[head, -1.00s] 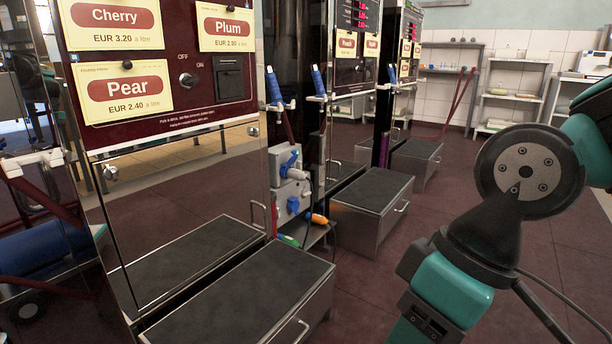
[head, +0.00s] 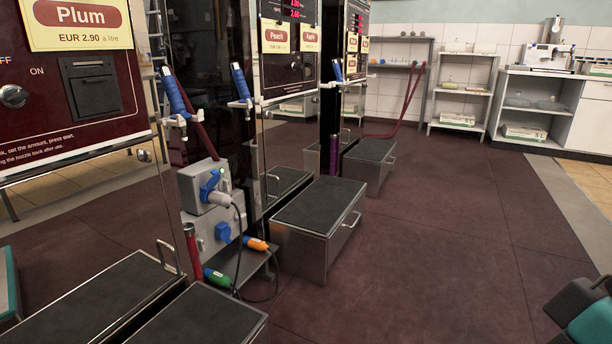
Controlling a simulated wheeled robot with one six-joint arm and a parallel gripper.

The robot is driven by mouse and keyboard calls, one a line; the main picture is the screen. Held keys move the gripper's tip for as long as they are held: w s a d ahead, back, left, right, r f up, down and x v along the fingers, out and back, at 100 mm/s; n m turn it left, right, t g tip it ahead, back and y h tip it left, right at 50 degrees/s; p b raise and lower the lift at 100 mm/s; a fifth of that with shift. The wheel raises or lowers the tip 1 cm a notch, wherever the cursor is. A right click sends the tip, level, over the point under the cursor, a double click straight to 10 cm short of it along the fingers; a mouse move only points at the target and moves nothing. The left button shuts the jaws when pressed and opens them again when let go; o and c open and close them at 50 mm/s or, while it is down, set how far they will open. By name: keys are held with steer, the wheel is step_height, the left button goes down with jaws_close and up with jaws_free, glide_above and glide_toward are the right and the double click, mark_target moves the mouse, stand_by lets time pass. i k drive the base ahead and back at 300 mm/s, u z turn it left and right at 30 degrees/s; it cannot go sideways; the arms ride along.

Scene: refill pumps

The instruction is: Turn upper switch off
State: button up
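Two grey boxes are mounted one above the other on the low side of the pump, left of centre. The upper grey box (head: 190,184) has a blue round part (head: 209,187) on its front, with a grey plug (head: 220,199) and dark cable at it. A small green light shows near its top right. The lower grey box (head: 203,240) has a blue part (head: 222,232). Which part is the switch, and its position, are too small to tell. My gripper is not in view; only teal and dark parts of my arm show at the lower right.
A round knob (head: 13,96) marked OFF and ON is on the near pump panel. Dark-topped metal steps (head: 316,217) stand by the pumps. Orange (head: 255,243) and green (head: 217,278) connectors lie below the boxes. The floor (head: 440,240) on the right is open.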

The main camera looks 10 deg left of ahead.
mark_target(224, 186)
steer(key=z, duration=0.4)
steer(key=i, duration=1.55)
steer(key=u, duration=1.05)
steer(key=i, duration=0.7)
steer(key=u, duration=0.75)
